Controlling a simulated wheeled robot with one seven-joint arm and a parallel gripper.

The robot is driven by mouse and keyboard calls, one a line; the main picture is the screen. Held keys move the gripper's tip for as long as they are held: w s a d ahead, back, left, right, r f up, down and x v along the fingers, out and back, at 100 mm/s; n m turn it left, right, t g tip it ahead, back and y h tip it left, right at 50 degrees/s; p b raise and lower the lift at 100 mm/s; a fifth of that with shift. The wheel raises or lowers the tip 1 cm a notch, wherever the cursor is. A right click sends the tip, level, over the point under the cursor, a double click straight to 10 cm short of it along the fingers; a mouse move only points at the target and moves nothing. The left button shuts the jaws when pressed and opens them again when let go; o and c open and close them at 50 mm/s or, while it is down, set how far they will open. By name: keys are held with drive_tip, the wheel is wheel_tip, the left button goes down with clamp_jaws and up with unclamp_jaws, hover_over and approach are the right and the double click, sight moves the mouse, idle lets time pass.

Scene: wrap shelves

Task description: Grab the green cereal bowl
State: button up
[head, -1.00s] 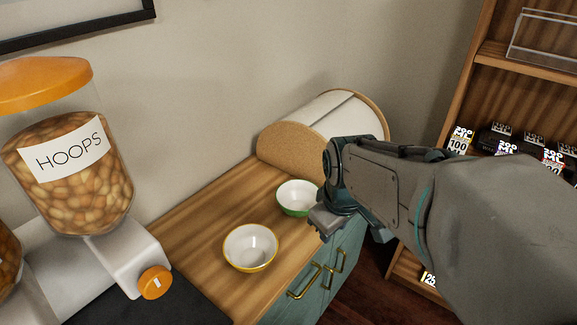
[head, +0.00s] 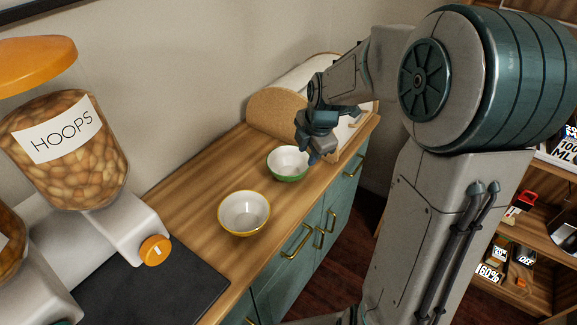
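The green cereal bowl (head: 288,164), white inside and green outside, stands upright on the wooden counter (head: 190,192). A similar yellow bowl (head: 244,212) stands nearer, to its left. My gripper (head: 312,152) is at the right side of the green bowl, pointing down, with its fingertips close to the bowl's right rim. I cannot tell whether they touch the rim or how far apart the fingers are. The gripper covers a little of the space behind the bowl's right edge.
A wooden bread box (head: 278,112) stands behind the bowls, near my gripper. A cereal dispenser (head: 70,155) marked HOOPS and a dark mat (head: 150,295) are at left. Green cabinets (head: 285,272) with brass handles are below the counter. Shelves (head: 535,240) with goods stand at right.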

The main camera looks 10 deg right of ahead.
sight(299, 174)
drive_tip(key=x, duration=0.8)
drive_tip(key=shift+w+p+x, duration=0.15)
drive_tip(key=shift+p+x, duration=0.05)
drive_tip(key=shift+x, duration=1.1)
drive_tip(key=shift+w+p+x, duration=0.15)
drive_tip(key=shift+w+x, duration=0.05)
drive_tip(key=shift+x, duration=1.1)
drive_tip(key=shift+a+r, duration=0.1)
clamp_jaws()
